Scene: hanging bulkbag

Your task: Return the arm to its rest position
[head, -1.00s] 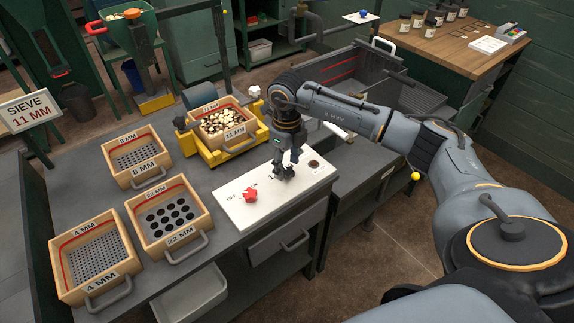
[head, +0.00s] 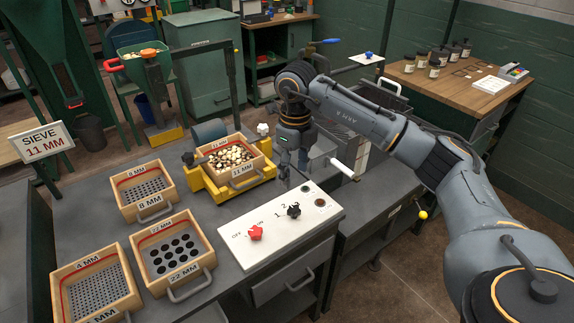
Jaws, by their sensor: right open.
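My right arm comes in from the right edge. Its gripper (head: 294,170) points down, open and empty, above the back edge of the white control panel (head: 285,228). It is apart from the black knob (head: 294,211), which shows clear on the panel near the numbers. A red knob (head: 255,233) sits by the OFF and ON marks. The 11 MM sieve (head: 245,176) sits in a yellow shaker frame (head: 213,200) left of the gripper, with pale and brown pieces in it. My left gripper is not in view.
The 8 MM (head: 127,209), 22 MM (head: 147,279) and 4 MM (head: 66,311) sieves lie on the grey bench. A white-handled grey bin (head: 370,150) stands behind my right arm. A wooden table (head: 455,85) with jars is at back right. Open floor lies at lower right.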

